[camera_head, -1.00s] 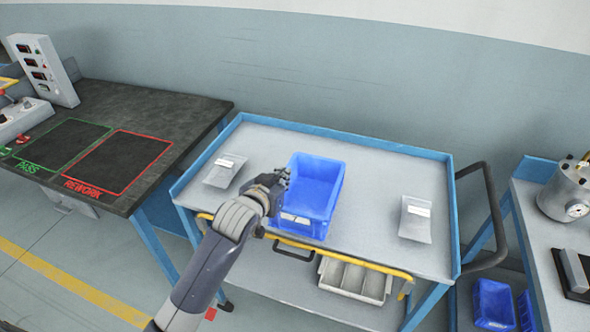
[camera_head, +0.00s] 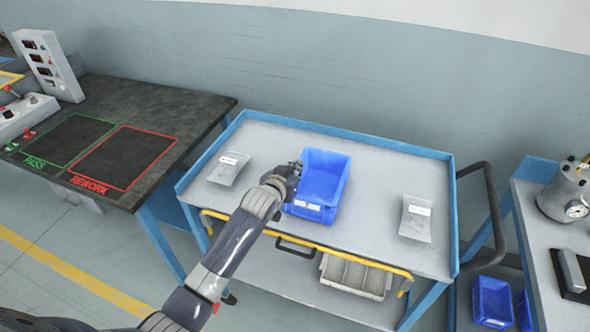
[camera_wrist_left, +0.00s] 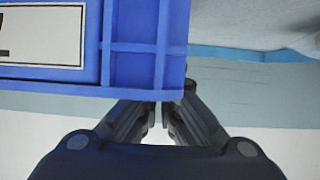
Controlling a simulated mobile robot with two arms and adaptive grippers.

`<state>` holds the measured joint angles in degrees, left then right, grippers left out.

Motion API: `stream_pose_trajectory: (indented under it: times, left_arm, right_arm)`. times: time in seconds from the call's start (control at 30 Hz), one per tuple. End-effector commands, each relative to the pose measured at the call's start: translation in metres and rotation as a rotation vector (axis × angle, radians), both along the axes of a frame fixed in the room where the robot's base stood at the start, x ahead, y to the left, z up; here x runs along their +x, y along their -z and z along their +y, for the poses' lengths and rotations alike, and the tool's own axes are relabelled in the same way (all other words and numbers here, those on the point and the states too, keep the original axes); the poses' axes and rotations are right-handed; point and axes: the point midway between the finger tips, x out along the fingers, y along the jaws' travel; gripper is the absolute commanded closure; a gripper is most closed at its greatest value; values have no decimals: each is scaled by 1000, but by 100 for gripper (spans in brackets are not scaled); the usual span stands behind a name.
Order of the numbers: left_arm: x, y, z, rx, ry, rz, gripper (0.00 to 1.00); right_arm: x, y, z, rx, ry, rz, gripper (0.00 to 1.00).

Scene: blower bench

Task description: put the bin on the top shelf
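The blue bin (camera_head: 318,190) is upright at the middle of the cart's top shelf (camera_head: 370,235), open side up, with a white label on its front. I cannot tell if it touches the shelf. My left gripper (camera_head: 294,170) is at the bin's left side. In the left wrist view the two fingers (camera_wrist_left: 162,104) are close together at the edge of the bin (camera_wrist_left: 135,45), with only a narrow gap between them. They look shut on its rim, and their tips are partly hidden by the bin. My right gripper is not in view.
A clear bag (camera_head: 229,169) lies left of the bin and another bag (camera_head: 417,218) lies right. A grey divided tray (camera_head: 355,277) is on the lower shelf. A dark bench (camera_head: 155,110) is at left, a bench with a metal pot (camera_head: 566,192) at right.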

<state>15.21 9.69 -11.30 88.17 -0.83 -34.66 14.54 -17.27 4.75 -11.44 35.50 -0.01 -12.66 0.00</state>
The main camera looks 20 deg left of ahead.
Motion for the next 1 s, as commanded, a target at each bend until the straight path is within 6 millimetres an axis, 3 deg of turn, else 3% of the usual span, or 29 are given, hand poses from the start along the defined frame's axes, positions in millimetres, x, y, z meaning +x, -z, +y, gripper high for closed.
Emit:
stream_pose_trajectory:
  times: [0.17, 0.27, 0.3, 0.67, 1.0]
  left_arm:
    - [0, 3, 0, -1, 0, -1, 100]
    - [0, 3, 0, 0, 0, 0, 77]
    - [0, 3, 0, 0, 0, 1, 75]
    - [0, -2, 0, 1, 0, -1, 75]
    - [-40, -15, 2, 1, 0, 0, 75]
  right_arm:
    - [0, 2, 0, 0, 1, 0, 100]
    - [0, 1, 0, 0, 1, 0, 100]
    - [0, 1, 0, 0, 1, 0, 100]
    - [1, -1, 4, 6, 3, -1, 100]
    - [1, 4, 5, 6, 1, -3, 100]
